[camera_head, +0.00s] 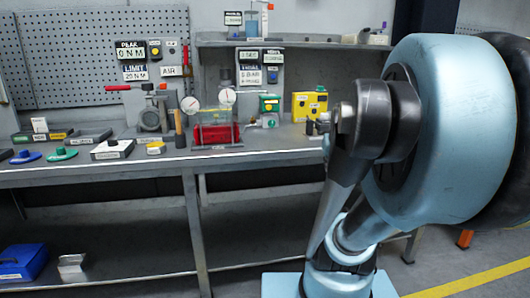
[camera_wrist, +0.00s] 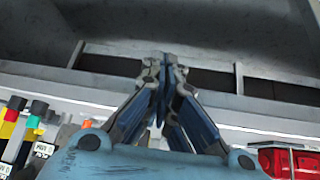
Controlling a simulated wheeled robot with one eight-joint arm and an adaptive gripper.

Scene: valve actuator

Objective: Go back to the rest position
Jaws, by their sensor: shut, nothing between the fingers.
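My gripper (camera_wrist: 162,62) shows in the wrist view, its two fingers meeting at the tips. It is shut and nothing shows between the fingers. In the head view my arm fills the right side, and my gripper cannot be made out there. The grey workbench (camera_head: 100,172) stands to the left of my arm with valve gear on it. A red device with two round gauges (camera_head: 217,132) sits at its middle. A red block (camera_wrist: 285,160) shows at the lower right of the wrist view, apart from my fingers.
A yellow box (camera_head: 310,105) stands on the bench close to my arm. A pegboard (camera_head: 100,55) and a raised shelf (camera_head: 290,41) are behind. A blue box (camera_head: 22,262) lies on the lower shelf. Coloured handles (camera_wrist: 20,115) show left in the wrist view. Open floor (camera_head: 470,255) lies right.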

